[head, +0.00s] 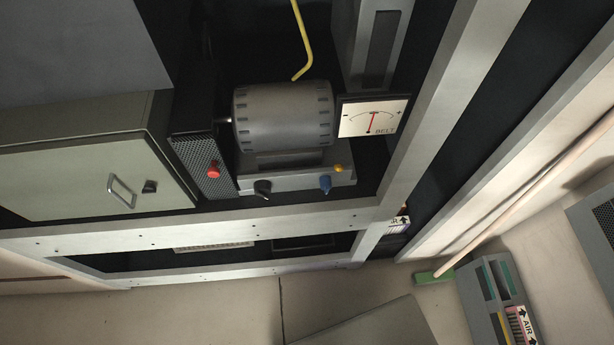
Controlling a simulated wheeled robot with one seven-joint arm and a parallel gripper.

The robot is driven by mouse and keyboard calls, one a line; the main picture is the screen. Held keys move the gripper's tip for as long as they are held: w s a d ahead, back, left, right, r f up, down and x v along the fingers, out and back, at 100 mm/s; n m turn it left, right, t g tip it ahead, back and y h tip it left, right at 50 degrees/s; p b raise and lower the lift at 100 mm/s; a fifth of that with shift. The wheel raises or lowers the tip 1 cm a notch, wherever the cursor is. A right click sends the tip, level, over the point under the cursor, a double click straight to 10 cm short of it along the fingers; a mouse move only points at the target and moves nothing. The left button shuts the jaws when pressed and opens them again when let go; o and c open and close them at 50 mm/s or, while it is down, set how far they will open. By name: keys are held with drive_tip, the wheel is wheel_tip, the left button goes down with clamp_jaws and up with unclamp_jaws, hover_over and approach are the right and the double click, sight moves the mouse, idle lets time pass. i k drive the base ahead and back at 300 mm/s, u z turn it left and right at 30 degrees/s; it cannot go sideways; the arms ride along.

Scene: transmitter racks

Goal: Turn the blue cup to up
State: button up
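The only blue thing in reach of the task's name is a small blue knob-like part (325,184) in the head view. It sits on the front of the light grey base under a grey motor, near the base's right end. It looks like a short cap or cup, with its long side roughly upright in the picture; it is too small to tell its exact setting. My gripper is not in view, and nothing touches the blue part.
A black knob (262,188), a yellow knob (338,168) and a red button (213,169) are nearby. The motor (284,115) and BELT gauge (373,117) stand above. A pale rack beam (200,225) runs below in front. A cabinet (85,165) stands left.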

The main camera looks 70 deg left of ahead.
sight(325, 182)
drive_tip(key=u, duration=2.25)
drive_tip(key=k, duration=0.4)
drive_tip(key=u, duration=0.25)
drive_tip(key=i, duration=0.5)
drive_tip(key=z, duration=1.9)
drive_tip(key=k, duration=0.85)
drive_tip(key=u, duration=1.3)
